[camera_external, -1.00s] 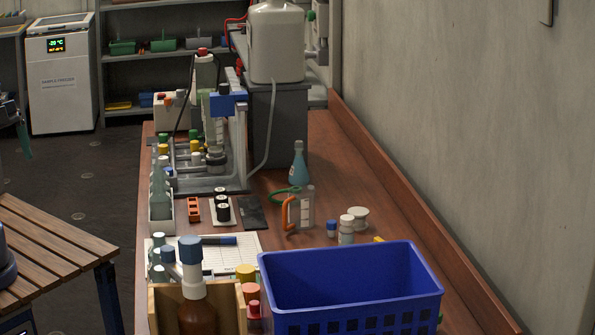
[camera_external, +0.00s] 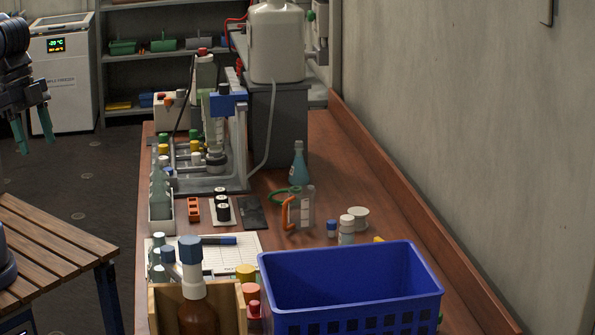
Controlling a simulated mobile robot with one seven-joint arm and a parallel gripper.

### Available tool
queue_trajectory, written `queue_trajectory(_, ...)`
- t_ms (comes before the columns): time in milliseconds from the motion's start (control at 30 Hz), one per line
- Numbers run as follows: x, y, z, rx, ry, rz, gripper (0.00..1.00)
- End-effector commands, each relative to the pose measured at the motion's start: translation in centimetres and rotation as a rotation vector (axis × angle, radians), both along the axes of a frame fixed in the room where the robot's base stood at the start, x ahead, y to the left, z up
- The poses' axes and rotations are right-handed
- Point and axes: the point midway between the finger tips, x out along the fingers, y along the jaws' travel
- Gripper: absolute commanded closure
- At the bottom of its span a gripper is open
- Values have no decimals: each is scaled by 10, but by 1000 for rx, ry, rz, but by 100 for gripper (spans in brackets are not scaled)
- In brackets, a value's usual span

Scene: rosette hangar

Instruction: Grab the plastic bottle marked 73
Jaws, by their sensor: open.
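My gripper (camera_external: 33,132) hangs at the left edge, with its two teal fingertips spread apart and pointing down. It is empty and in front of the white freezer, left of the bench and well away from its bottles. No number 73 is legible, so I cannot tell which bottle bears it. Bottles in view include a brown bottle with a blue cap (camera_external: 197,315) in a wooden box, a small white-capped bottle (camera_external: 347,229) and several pale bottles in a white tray (camera_external: 161,219). The lower part of the brown bottle is cut off by the frame.
A blue basket (camera_external: 352,285) stands at the bench front. A blue-liquid flask (camera_external: 299,165), a clear jug with an orange handle (camera_external: 301,208) and a stand (camera_external: 239,140) crowd the bench (camera_external: 355,165). A slatted table (camera_external: 50,235) is at left. The wall bounds the right.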

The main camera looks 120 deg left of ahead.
Motion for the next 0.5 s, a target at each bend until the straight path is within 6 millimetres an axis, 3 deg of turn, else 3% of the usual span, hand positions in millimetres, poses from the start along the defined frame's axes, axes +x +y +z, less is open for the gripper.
queue_trajectory(233,69,40,21,-23,37,121,39)
queue_trajectory(500,140,96,30,-48,73,250,39)
